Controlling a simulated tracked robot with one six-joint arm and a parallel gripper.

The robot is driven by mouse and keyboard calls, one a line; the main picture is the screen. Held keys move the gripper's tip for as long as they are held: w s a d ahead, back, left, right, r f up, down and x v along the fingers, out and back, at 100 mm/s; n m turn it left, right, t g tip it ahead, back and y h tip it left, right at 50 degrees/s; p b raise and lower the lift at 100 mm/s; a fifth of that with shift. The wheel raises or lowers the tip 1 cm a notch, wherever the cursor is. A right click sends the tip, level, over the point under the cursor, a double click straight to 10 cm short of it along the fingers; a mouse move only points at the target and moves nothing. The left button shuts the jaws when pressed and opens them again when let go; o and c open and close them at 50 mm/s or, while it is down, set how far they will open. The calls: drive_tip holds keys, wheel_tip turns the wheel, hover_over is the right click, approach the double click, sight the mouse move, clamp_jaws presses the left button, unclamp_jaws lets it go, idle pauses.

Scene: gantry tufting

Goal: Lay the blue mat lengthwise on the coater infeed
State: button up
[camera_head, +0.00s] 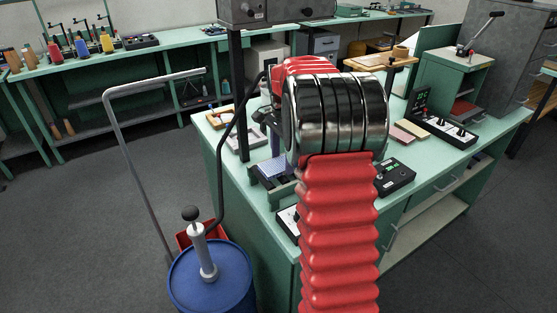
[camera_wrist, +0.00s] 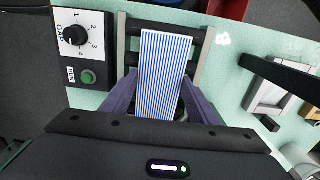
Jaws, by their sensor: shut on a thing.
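The blue mat, finely striped blue and white (camera_wrist: 166,75), lies lengthwise between the two side rails of the coater infeed (camera_wrist: 203,50) in the wrist view. Its far end is over the dark rollers; I cannot tell whether it rests on them. My gripper (camera_wrist: 163,105) has its purple fingers on either side of the mat's near part and is shut on it. The near end is hidden behind the gripper body.
A control panel with a GAP knob (camera_wrist: 75,35) and a green button (camera_wrist: 88,77) is left of the infeed. A grey-white fixture (camera_wrist: 272,98) is to the right. In the head view, a blue drum (camera_head: 212,282) stands by the bench, and a digital box (camera_head: 394,177) sits right of my arm.

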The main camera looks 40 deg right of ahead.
sight(282, 163)
drive_tip(key=o, duration=1)
drive_tip(key=shift+o, duration=0.2)
wheel_tip(282, 163, up, 12)
idle(0.7)
drive_tip(key=shift+a+r, duration=0.1)
